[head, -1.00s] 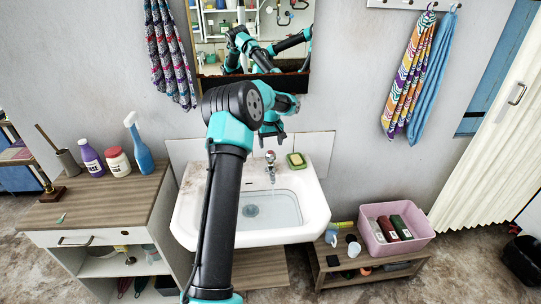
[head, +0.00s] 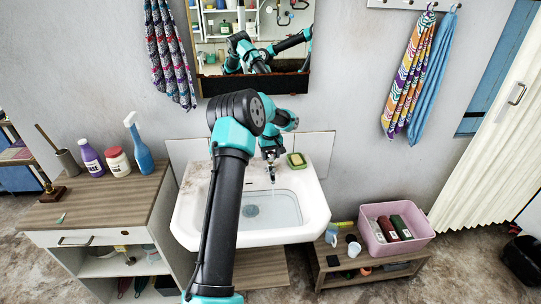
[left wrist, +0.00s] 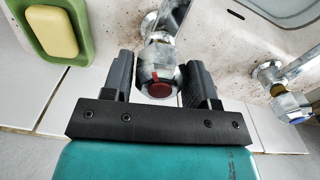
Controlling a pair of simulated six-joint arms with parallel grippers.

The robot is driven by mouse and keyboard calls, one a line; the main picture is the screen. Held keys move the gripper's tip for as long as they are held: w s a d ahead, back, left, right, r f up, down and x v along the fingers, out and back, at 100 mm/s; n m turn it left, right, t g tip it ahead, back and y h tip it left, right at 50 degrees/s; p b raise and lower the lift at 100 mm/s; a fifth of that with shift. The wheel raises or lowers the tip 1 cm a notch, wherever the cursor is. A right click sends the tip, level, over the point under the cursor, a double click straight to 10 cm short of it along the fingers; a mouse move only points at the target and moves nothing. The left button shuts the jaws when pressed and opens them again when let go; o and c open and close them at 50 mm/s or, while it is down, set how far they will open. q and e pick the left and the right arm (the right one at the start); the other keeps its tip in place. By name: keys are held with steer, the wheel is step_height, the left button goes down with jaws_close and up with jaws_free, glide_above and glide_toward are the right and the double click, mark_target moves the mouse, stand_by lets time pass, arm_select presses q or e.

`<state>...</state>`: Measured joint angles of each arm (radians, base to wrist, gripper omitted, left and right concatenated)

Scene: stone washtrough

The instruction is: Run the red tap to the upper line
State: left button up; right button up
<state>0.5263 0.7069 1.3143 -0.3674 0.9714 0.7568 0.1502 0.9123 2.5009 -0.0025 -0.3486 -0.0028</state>
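The white washbasin (head: 318,212) stands against the wall with a bluish-grey inside and a round drain. I cannot make out a fill line in it. The tap with a red cap (left wrist: 156,86) shows in the left wrist view, between the two dark fingers of my left gripper (left wrist: 158,80). The fingers stand apart, one on each side of the knob, with little gap; firm contact is not visible. In the head view my left gripper (head: 271,152) is over the back of the basin, at the tap. My right gripper is not in view.
A green dish with yellow soap (head: 296,160) sits close to the tap on the basin's back right. A second chrome tap (left wrist: 290,104) is on the right in the wrist view. A mirror (head: 290,88) hangs above; a wooden cabinet (head: 150,190) stands left.

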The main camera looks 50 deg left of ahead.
mark_target(271, 152)
arm_select(q)
steer(key=c, duration=0.5)
steer(key=shift+m, duration=3.2)
steer(key=o, duration=0.9)
steer(key=shift+r, duration=0.1)
step_height(271, 152, up, 17)
